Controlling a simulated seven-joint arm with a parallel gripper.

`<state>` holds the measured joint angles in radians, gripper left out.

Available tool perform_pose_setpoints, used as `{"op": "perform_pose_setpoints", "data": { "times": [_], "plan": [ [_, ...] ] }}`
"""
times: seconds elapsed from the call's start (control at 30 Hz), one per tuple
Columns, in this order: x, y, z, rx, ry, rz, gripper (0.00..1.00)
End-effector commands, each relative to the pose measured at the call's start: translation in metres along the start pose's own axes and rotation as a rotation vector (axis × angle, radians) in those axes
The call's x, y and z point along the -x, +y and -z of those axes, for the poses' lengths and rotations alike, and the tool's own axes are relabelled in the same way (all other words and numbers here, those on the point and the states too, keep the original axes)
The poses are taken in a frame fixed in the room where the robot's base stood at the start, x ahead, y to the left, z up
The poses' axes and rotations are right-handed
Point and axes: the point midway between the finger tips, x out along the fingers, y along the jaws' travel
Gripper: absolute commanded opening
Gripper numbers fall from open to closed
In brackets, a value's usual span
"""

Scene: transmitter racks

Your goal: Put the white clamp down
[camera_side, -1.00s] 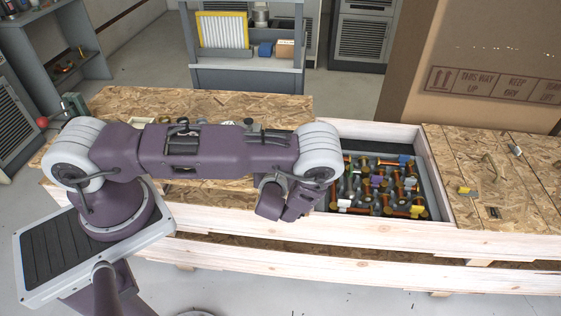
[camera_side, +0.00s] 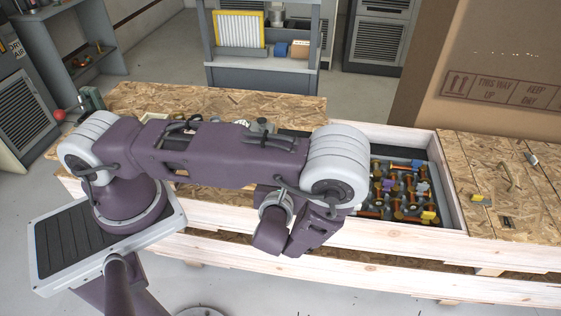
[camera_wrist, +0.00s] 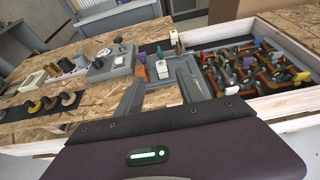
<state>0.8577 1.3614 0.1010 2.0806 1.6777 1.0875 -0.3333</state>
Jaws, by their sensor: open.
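A small white clamp (camera_wrist: 162,69) shows in the wrist view, upright between the tips of my gripper (camera_wrist: 162,85), beyond the dark wrist housing. The two grey fingers are apart, one on each side of it, with a gap visible around it. It appears to stand on a grey surface, though its base is partly hard to make out. An orange-and-purple clamp (camera_wrist: 141,70) stands just left of it. In the side view my arm hides the fingers and the white clamp.
A crate bin of several coloured clamps (camera_wrist: 255,68) lies to the right behind a pale wooden wall. A grey box with knobs (camera_wrist: 110,65) and several dark and tan hooked parts (camera_wrist: 50,102) sit on the board to the left. Bare chipboard (camera_wrist: 50,70) shows around them.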

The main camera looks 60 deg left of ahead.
Motion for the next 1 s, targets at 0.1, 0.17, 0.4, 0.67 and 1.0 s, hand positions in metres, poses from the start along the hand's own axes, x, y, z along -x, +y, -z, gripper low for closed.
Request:
{"op": "perform_pose_setpoints", "data": {
  "times": [0.1, 0.17, 0.4, 0.67, 1.0],
  "plan": [
    [0.003, 0.001, -0.006, 0.023, -0.001, -0.016, 0.45],
    [0.006, 0.005, -0.022, 0.093, -0.002, -0.061, 0.45],
    [0.059, 0.069, -0.132, 0.740, 0.062, -0.491, 0.45],
    [0.168, 0.125, -0.188, 1.617, 0.341, -0.881, 0.45],
    [0.261, 0.111, -0.225, 2.336, 0.746, -0.852, 0.45]
  ]
}}
